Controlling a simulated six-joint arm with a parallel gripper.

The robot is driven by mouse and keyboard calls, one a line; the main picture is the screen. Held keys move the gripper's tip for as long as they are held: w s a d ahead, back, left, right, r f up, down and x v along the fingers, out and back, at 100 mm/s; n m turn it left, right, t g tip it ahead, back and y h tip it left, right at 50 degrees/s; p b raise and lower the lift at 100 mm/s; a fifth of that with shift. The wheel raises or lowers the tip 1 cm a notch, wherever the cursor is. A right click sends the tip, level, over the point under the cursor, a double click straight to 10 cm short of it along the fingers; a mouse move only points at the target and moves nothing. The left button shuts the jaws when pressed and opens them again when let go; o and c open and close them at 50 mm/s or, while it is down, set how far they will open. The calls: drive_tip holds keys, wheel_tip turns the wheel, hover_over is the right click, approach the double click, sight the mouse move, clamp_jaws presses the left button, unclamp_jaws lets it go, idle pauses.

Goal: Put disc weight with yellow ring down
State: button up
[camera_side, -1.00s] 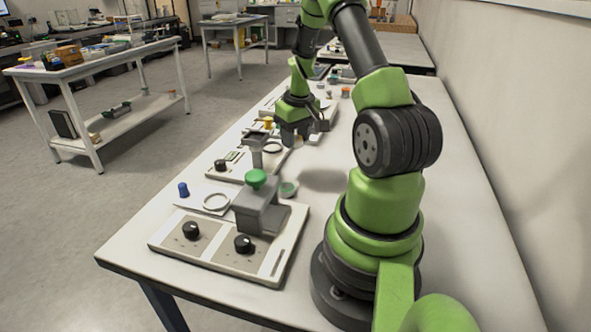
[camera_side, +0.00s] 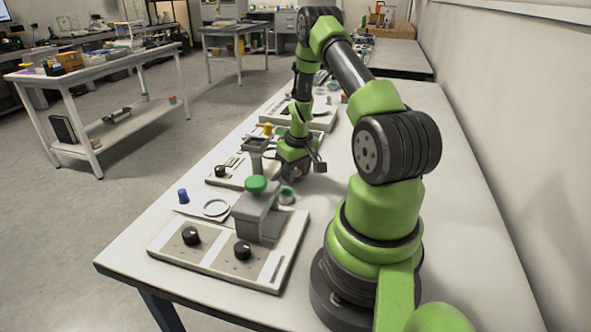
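My gripper (camera_side: 294,172) points down low over the table, just behind a small round piece with a green top (camera_side: 287,195). The fingers are small and dark, and I cannot tell whether they are open or shut or hold anything. I cannot make out a disc weight with a yellow ring for certain. A small yellow-orange piece (camera_side: 267,129) shows left of my gripper, behind the grey stand; its shape is too small to tell.
A device with black knobs (camera_side: 193,236) and a grey block with a green knob (camera_side: 256,185) stands in front. A white ring (camera_side: 215,207) and a blue piece (camera_side: 183,196) lie left. A grey stand (camera_side: 255,146) is close left of my gripper. The table (camera_side: 440,230) is clear at right.

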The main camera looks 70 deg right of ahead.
sight(300, 175)
drive_tip(key=o, duration=0.4)
drive_tip(key=shift+r, duration=0.1)
drive_tip(key=w+a+r+t, duration=0.1)
drive_tip(key=a+r, duration=0.2)
drive_tip(key=r, duration=0.5)
drive_tip(key=w+a+r, duration=0.2)
drive_tip(key=a+r, duration=0.1)
drive_tip(key=r, duration=0.6)
drive_tip(key=s+a+r+n+t, duration=0.1)
drive_tip(key=a+r+t, duration=0.1)
drive_tip(key=a+r, duration=0.4)
drive_tip(key=s+a+r+n+t+y, duration=0.1)
drive_tip(key=a+r, duration=0.5)
drive_tip(key=a, duration=0.7)
drive_tip(key=shift+s+r+t, duration=0.25)
drive_tip(key=shift+s+t, duration=0.15)
drive_tip(key=shift+s, duration=0.1)
drive_tip(key=shift+o, duration=0.5)
drive_tip(key=s+a+r+t+y, duration=0.1)
drive_tip(key=s+a, duration=0.4)
drive_tip(key=s, duration=0.1)
drive_tip(key=shift+a+n+y, duration=0.4)
